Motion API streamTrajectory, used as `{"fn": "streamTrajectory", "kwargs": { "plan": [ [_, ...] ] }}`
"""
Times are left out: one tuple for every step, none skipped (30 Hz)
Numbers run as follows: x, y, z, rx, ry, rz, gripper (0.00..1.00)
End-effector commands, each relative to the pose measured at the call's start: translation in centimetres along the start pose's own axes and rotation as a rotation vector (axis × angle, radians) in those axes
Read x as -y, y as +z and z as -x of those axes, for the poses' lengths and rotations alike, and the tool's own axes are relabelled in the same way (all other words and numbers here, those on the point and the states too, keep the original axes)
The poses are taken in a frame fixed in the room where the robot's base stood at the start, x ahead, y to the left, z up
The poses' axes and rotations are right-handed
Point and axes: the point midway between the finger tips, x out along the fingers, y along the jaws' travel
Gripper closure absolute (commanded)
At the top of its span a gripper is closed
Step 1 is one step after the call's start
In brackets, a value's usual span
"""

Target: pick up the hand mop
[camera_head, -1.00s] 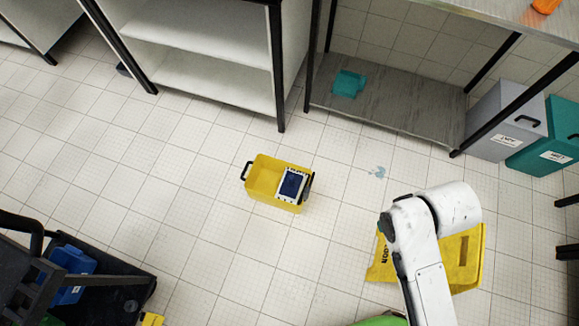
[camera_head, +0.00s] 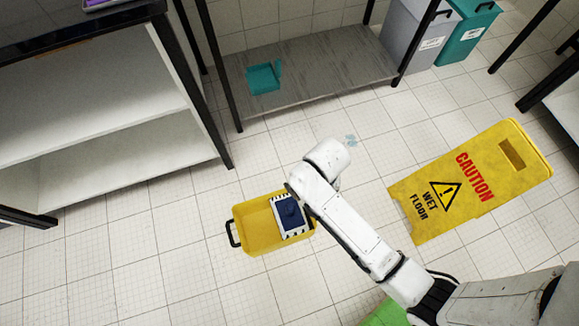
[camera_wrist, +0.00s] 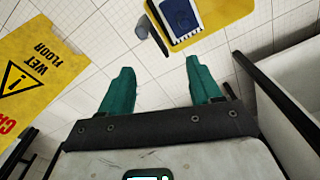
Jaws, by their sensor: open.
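No thing in view is plainly a hand mop. The likeliest is a flat dark-blue pad with a white toothed edge (camera_head: 289,216), in the right part of a yellow tub (camera_head: 257,232) on the floor. In the wrist view the pad (camera_wrist: 182,20) and the tub (camera_wrist: 238,12) are at the top, beyond my fingertips. My gripper (camera_wrist: 158,75) has two teal fingers, spread wide with only floor between them. It touches neither the tub nor the pad. In the head view my arm reaches beside the tub's right end and hides the gripper.
A yellow wet-floor sign (camera_head: 470,180) lies on the floor at right. A teal object (camera_head: 263,77) sits on a low grey shelf (camera_head: 325,75) behind. Grey (camera_head: 416,33) and teal (camera_head: 467,30) bins stand beyond. A white shelf unit (camera_head: 120,150) is at left. Tiled floor in front is clear.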

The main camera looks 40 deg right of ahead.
Motion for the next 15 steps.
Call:
{"fn": "streamTrajectory", "kwargs": {
  "plan": [
    [0.8,-0.2,-4.1,0.004,0.002,-0.042,0.37],
    [1.2,-0.4,-5.4,0.006,0.003,-0.07,0.37],
    [1.7,-0.5,-7.1,0.009,0.006,-0.108,0.37],
    [2.2,-0.6,-8.4,0.01,0.006,-0.136,0.37],
    [2.6,-0.7,-9.7,0.012,0.008,-0.164,0.37],
    [3.0,-0.8,-11.3,0.015,0.011,-0.2,0.37],
    [3.4,-0.9,-12.3,0.016,0.012,-0.226,0.37],
    [3.8,-1.0,-13.4,0.017,0.013,-0.251,0.37],
    [4.2,-1.1,-14.7,0.019,0.015,-0.281,0.37],
    [4.5,-1.1,-15.5,0.02,0.017,-0.302,0.37],
    [4.8,-1.2,-16.3,0.022,0.019,-0.323,0.37],
    [5.1,-1.2,-17.1,0.022,0.02,-0.347,0.37],
    [5.3,-1.3,-17.7,0.023,0.02,-0.363,0.37],
    [5.5,-1.3,-18.1,0.023,0.021,-0.376,0.37],
    [5.7,-1.3,-18.6,0.025,0.024,-0.392,0.37]
  ]
}}
